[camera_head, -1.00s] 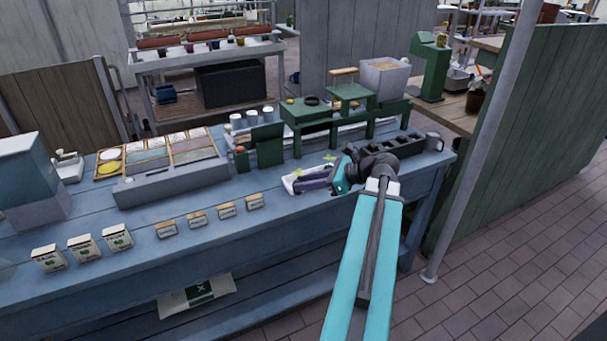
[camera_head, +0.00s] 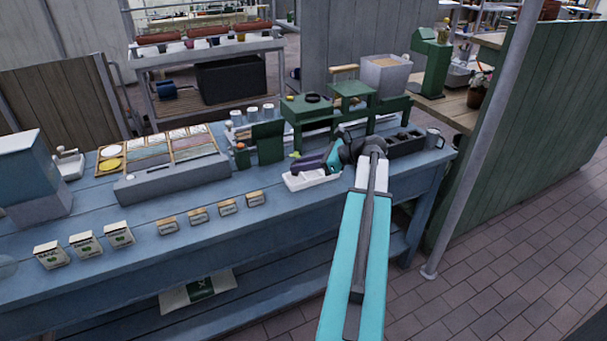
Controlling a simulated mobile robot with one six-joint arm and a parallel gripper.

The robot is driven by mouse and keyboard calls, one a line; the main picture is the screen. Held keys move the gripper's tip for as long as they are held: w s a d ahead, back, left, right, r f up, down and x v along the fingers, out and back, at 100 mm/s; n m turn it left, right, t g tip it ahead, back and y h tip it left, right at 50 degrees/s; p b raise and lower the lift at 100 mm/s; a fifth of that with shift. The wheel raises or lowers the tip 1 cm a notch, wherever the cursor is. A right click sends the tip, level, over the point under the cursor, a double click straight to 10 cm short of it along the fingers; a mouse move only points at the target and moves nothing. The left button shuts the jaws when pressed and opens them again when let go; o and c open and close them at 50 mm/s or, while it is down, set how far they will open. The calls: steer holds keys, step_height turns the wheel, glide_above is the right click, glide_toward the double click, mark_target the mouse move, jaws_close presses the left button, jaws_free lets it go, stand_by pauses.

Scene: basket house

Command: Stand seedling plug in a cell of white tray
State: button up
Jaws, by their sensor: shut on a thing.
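The white tray (camera_head: 312,183) lies on the blue bench in front of the green stands. My gripper (camera_head: 297,165) reaches in from the right, its dark purple fingers above the tray and pointing left. It is shut on the seedling plug (camera_head: 295,155), of which only a small bit of green leaf shows at the fingertips. The plug's body is hidden by the fingers. The tray's cells are too small to make out. The gripper looks clear of the tray, though the exact gap cannot be told.
A green upright block (camera_head: 268,143) and green stands (camera_head: 307,118) stand behind. Several small labelled boxes (camera_head: 198,215) line the front. Bench between is clear.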

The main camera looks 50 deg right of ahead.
steer(key=shift+f, duration=1.75)
steer(key=shift+f, duration=0.1)
steer(key=o, duration=0.7)
steer(key=shift+s+d+r, duration=0.1)
steer(key=shift+s+r, duration=0.05)
steer(key=shift+r, duration=0.05)
steer(key=v, duration=1.1)
steer(key=shift+s+d, duration=0.1)
steer(key=shift+s, duration=0.2)
